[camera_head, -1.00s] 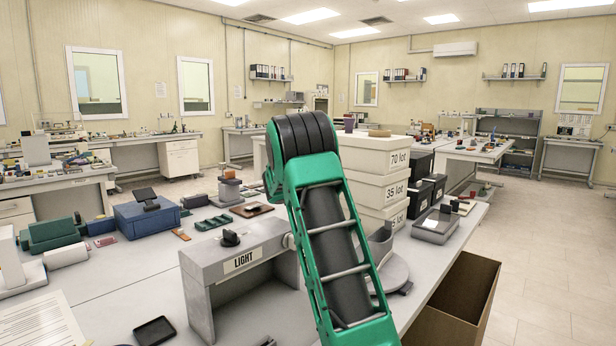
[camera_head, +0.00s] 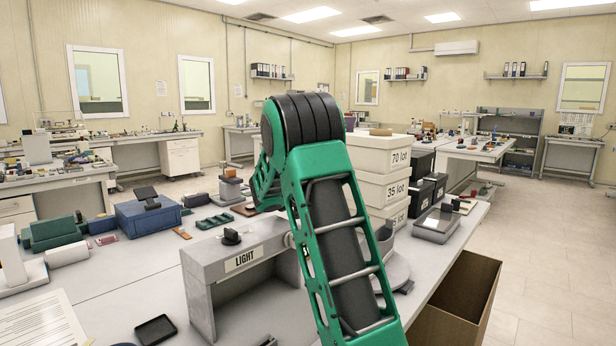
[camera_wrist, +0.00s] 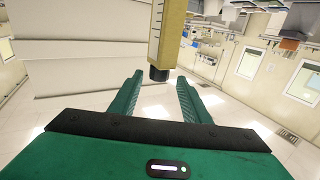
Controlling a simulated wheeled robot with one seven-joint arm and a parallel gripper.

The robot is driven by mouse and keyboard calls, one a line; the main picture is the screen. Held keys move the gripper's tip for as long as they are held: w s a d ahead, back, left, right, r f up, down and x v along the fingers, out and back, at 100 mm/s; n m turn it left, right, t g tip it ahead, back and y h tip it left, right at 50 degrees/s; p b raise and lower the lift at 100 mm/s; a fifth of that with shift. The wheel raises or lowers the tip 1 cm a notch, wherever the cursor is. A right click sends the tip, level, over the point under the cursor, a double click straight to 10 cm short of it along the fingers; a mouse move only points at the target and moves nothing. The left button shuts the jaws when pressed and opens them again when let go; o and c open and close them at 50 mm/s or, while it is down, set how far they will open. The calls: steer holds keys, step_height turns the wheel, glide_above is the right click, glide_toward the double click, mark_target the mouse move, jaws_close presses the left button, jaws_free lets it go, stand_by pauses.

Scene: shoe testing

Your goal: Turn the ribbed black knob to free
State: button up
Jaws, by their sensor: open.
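In the wrist view, a short black cylindrical part (camera_wrist: 159,73), possibly the ribbed black knob, sits at the end of a yellowish bar (camera_wrist: 168,35) with scale marks. I cannot make out ribs on it. My gripper (camera_wrist: 160,78) is open, with its two green fingers apart. In the picture the black part shows between the fingertips; I see no contact and cannot tell the distance. In the head view my green arm hides the bar, and my gripper does not show there. Another dark knob (camera_head: 231,237) stands on the grey box marked LIGHT (camera_head: 240,262).
White stacked boxes (camera_head: 381,187) with lot labels stand behind my arm. Large pale layered surfaces (camera_wrist: 85,50) fill the wrist view's upper left. A blue box (camera_head: 147,219) stands left on the bench. An open brown bin (camera_head: 455,305) is at the lower right.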

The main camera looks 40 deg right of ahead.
steer(key=shift+v, duration=1.65)
